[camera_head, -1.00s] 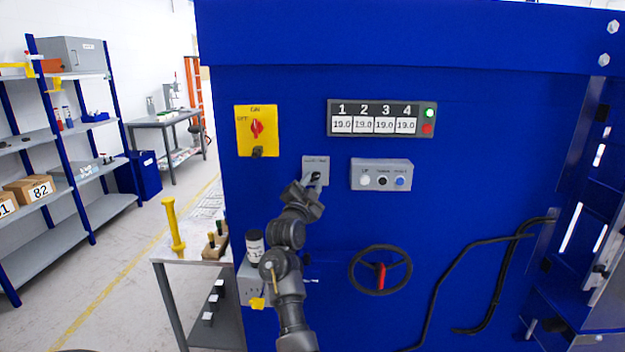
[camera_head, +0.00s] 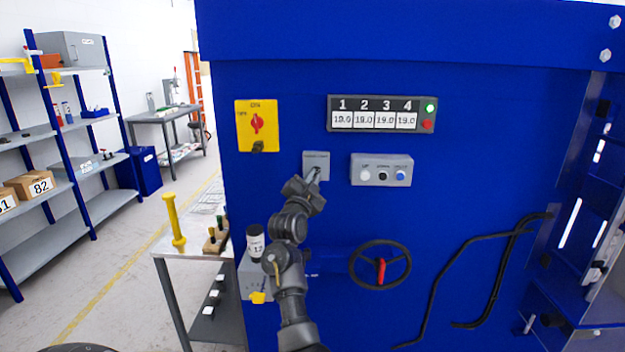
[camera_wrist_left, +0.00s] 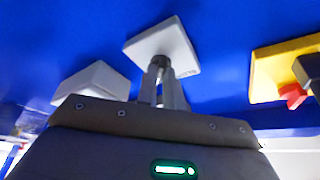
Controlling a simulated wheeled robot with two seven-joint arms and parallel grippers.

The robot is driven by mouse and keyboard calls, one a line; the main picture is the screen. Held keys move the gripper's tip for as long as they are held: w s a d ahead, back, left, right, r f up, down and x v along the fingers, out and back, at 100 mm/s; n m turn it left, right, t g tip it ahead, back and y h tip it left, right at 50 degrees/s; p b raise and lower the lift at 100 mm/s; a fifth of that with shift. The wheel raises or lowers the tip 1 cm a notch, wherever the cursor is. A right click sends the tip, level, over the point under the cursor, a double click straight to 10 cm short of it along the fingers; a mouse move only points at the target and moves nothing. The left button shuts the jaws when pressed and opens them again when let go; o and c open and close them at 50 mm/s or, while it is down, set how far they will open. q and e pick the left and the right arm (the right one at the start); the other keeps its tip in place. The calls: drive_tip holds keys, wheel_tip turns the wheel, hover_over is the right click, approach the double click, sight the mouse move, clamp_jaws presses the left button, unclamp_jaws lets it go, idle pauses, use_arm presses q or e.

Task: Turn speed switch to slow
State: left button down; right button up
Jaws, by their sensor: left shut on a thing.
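The speed switch is a small grey plate (camera_head: 317,158) on the blue machine's front, between the yellow main switch and the button box. My left gripper (camera_head: 313,174) is at the plate and covers its knob in the head view. In the left wrist view the grey plate (camera_wrist_left: 178,42) is ahead, and the gripper fingers (camera_wrist_left: 160,78) are shut on its dark knob (camera_wrist_left: 161,63). The knob's exact setting is hidden by the fingers. My right gripper is not in view.
A yellow rotary switch (camera_head: 257,126) is up-left and a grey button box (camera_head: 381,171) is to the right. The numbered display (camera_head: 381,115) is above. A handwheel (camera_head: 380,265) is below right. A side table (camera_head: 190,248) with a yellow-handled tool stands left.

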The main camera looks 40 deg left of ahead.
use_arm(q)
drive_tip(key=n+y+b, duration=0.1)
drive_tip(key=n+y, duration=0.1)
drive_tip(key=n, duration=0.1)
drive_tip(key=n+g+y+b, duration=0.1)
drive_tip(key=n, duration=0.3)
drive_tip(key=n+y+b, duration=0.1)
drive_tip(key=n+y, duration=0.1)
drive_tip(key=n, duration=0.2)
drive_tip(key=shift+w+d+g+y, duration=0.2)
drive_tip(key=shift+d+g+y, duration=0.1)
drive_tip(key=n+g+y, duration=0.1)
drive_tip(key=n, duration=0.1)
drive_tip(key=n+g+y, duration=0.1)
drive_tip(key=n, duration=0.2)
drive_tip(key=n+b, duration=0.1)
drive_tip(key=n, duration=0.2)
drive_tip(key=shift+w+d+r+g+y, duration=0.15)
drive_tip(key=shift+d+r+g+y, duration=0.1)
drive_tip(key=shift+g+y, duration=0.15)
drive_tip(key=shift+w+r+n+g+y+b, duration=0.1)
drive_tip(key=shift+n+g+y+b, duration=0.4)
drive_tip(key=shift+n, duration=0.95)
drive_tip(key=shift+n+g+b, duration=0.1)
drive_tip(key=shift+n+g, duration=0.7)
drive_tip(key=shift+n, duration=0.65)
drive_tip(key=shift+d+r, duration=0.1)
drive_tip(key=c, duration=1.5)
unclamp_jaws()
drive_tip(key=shift+f, duration=0.25)
